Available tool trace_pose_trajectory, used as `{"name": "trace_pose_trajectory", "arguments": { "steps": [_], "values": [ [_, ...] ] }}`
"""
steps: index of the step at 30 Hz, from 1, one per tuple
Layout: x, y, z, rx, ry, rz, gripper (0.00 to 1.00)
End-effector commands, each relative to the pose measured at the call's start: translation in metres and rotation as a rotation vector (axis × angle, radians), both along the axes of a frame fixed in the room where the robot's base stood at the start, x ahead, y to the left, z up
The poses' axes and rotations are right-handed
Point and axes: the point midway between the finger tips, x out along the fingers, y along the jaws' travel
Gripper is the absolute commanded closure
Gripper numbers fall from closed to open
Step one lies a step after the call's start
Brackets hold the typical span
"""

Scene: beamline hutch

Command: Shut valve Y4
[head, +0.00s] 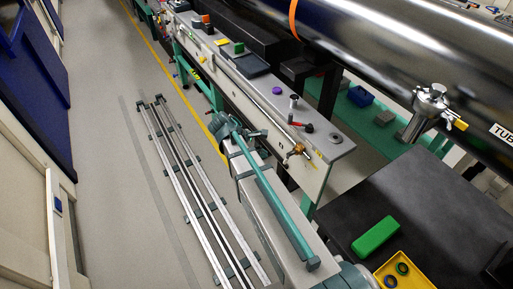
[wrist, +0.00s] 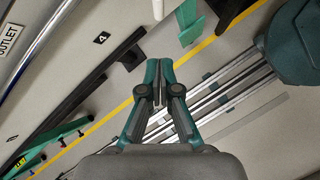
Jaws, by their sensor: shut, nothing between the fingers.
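My gripper (wrist: 157,97) shows in the wrist view with its two fingers drawn together and nothing between them. In the head view it (head: 260,133) is by the front of the bench, left of a brass valve fitting (head: 297,150) on the bench's front panel and apart from it. A red-handled fitting (head: 300,124) is on the bench top just above. No Y4 label is legible, so I cannot tell which fitting is valve Y4. In the wrist view, a small "4" label (wrist: 101,38) and an OUTLET label (wrist: 9,41) are on a grey panel beside a steel pipe (wrist: 38,46).
The bench top (head: 335,146) carries several small items, including a purple knob (head: 277,90) and a dark tray (head: 251,65). Floor rails (head: 190,190) run left of my arm. A dark table (head: 345,218) with a green box (head: 376,237) and yellow tray (head: 380,270) stands at right.

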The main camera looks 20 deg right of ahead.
Motion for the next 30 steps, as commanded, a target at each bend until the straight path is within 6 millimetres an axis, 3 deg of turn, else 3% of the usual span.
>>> {"name": "trace_pose_trajectory", "arguments": {
  "steps": [8,16,30],
  "values": [
    [-0.004,-0.029,-0.035,0.0,0.002,-0.001,1.0],
    [-0.017,-0.058,-0.039,0.001,-0.001,-0.002,1.0],
    [-0.019,-0.064,-0.041,0.0,-0.002,0.0,1.0]
  ]
}}
